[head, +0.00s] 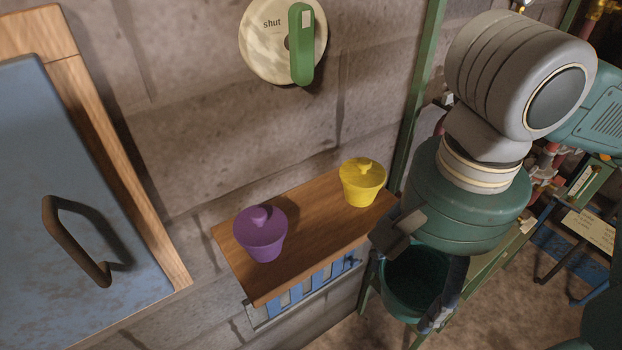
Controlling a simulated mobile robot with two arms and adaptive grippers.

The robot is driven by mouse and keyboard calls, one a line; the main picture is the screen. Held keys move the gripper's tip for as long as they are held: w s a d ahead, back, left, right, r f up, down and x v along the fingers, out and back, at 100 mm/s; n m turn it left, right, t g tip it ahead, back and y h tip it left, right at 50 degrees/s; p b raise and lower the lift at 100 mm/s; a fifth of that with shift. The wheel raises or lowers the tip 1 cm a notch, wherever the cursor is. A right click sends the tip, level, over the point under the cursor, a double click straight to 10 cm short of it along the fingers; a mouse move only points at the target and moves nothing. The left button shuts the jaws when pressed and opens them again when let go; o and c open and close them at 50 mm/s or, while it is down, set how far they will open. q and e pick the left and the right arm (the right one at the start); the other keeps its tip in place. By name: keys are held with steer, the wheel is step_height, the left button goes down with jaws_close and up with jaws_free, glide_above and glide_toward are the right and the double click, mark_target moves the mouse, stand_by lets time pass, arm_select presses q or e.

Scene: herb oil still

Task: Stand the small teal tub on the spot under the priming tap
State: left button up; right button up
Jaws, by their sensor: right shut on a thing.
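My right gripper (420,272) comes in from the right and is shut on the small teal tub (398,304). The tub is open at the top, with a dark inside, and is partly hidden by the gripper. It is held off the right end of the wooden shelf, and I see no surface touching its base. I cannot make out the priming tap or the spot under it. My left gripper is not in view.
A wooden shelf (318,255) on the stone wall carries a lidded purple pot (260,238) and a lidded yellow pot (362,184). A green lever (302,50) marked "shut" is above. A blue door (60,200) is left. Green framework and pipes stand right.

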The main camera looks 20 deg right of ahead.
steer(key=shift+w+a+r+p, duration=0.1)
steer(key=shift+w+r+p, duration=0.35)
steer(key=shift+r, duration=0.4)
steer(key=p, duration=0.4)
glide_above(324, 230)
steer(key=f, duration=0.2)
steer(key=f+p, duration=0.1)
steer(key=f, duration=0.1)
steer(key=f+p, duration=0.1)
steer(key=f, duration=0.1)
steer(key=shift+s+f, duration=0.1)
steer(key=shift+s, duration=0.15)
steer(key=shift+w+f+p, duration=0.2)
steer(key=shift+p, duration=0.25)
steer(key=shift+w+f, duration=0.1)
steer(key=shift+f, duration=0.25)
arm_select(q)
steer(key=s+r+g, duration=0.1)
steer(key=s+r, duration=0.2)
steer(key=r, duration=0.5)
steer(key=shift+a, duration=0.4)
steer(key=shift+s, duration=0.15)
